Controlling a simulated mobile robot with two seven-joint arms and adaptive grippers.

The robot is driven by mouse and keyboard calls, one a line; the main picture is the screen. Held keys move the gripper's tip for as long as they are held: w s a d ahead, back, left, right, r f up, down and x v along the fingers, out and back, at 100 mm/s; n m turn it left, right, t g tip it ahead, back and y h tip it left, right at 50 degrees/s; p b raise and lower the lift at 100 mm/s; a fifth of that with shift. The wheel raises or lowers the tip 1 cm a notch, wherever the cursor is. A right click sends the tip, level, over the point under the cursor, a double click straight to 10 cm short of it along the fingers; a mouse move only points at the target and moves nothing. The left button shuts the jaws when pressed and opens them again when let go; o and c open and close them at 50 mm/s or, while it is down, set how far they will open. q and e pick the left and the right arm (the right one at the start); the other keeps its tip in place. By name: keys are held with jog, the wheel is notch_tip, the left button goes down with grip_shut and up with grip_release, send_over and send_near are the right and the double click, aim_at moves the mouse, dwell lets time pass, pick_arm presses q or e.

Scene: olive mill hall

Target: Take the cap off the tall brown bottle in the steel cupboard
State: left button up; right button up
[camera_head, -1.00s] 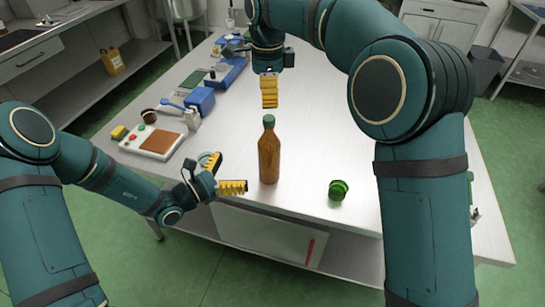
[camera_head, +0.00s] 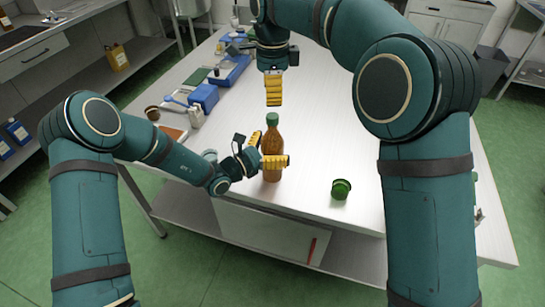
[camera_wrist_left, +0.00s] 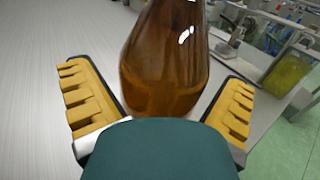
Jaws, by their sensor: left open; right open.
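A tall brown bottle (camera_head: 272,140) with a green cap (camera_head: 272,118) stands upright on the steel table, near its front edge. My left gripper (camera_head: 272,153) is open, with its yellow fingers on either side of the bottle's body. In the left wrist view the bottle (camera_wrist_left: 165,60) stands between the two spread fingers (camera_wrist_left: 160,105), with gaps visible on both sides. My right gripper (camera_head: 273,90) points down just above and behind the cap, apart from it; its fingers overlap in this view. The cap is out of the left wrist view.
A small green cup-like object (camera_head: 341,189) sits on the table (camera_head: 330,120) right of the bottle. Blue items (camera_head: 204,97) and a device (camera_head: 172,133) line the table's left side. The middle and right of the tabletop are mostly clear.

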aim_at(272, 116)
pick_arm(q)
grip_shut()
dwell(0.3)
pick_arm(e)
jog(key=shift+f, duration=4)
grip_shut()
